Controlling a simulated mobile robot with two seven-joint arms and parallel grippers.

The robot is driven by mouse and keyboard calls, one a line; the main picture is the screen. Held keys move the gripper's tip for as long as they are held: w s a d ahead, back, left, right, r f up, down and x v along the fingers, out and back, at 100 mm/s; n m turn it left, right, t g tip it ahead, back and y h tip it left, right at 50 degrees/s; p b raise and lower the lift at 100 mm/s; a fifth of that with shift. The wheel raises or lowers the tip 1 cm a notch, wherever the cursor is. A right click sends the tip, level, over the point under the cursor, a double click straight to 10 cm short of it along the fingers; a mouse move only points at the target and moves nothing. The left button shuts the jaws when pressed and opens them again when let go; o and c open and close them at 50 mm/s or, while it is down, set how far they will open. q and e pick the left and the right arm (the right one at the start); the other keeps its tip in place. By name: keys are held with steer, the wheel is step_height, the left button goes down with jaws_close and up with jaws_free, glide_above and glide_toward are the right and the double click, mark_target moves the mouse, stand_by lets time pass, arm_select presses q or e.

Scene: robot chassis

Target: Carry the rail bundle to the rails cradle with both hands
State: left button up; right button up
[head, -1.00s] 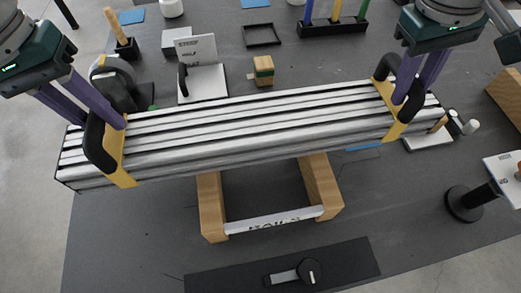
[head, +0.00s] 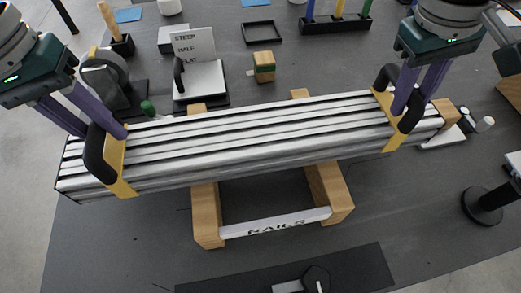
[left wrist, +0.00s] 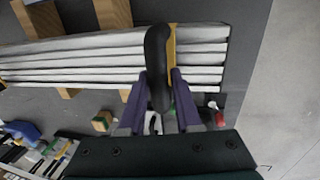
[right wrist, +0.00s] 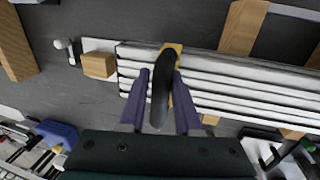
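The rail bundle (head: 250,139) is a long stack of silver rails with yellow straps and a black handle near each end. My left gripper (head: 110,132) is shut on the left black handle (left wrist: 158,70). My right gripper (head: 402,100) is shut on the right black handle (right wrist: 163,90). The wooden rails cradle (head: 205,215), with a white "RAILS" label (head: 275,224), is below the middle of the bundle. Its front arms show in front and its back ends behind; the bundle hides the rest. I cannot tell whether the bundle touches the cradle.
Behind the bundle are a stand with a printed card (head: 195,45), a small wood block (head: 263,66) and a black tray (head: 262,33). A black panel with a knob (head: 320,275) lies at the front. A round black post base (head: 484,205) stands at the right.

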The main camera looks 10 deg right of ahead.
arm_select(q)
steer(key=o, duration=0.4)
steer(key=shift+r, duration=0.1)
steer(key=shift+c, duration=0.2)
arm_select(e)
steer(key=o, duration=0.4)
steer(key=shift+r, duration=0.1)
steer(key=shift+c, duration=0.2)
steer(key=shift+a, duration=0.1)
steer(key=shift+r, duration=0.15)
arm_select(q)
step_height(320, 180, up, 12)
steer(key=a, duration=0.2)
arm_select(e)
step_height(320, 180, up, 12)
steer(key=a, duration=0.2)
steer(key=shift+a+f, duration=0.15)
steer(key=shift+f, duration=0.1)
arm_select(q)
steer(key=shift+a, duration=0.1)
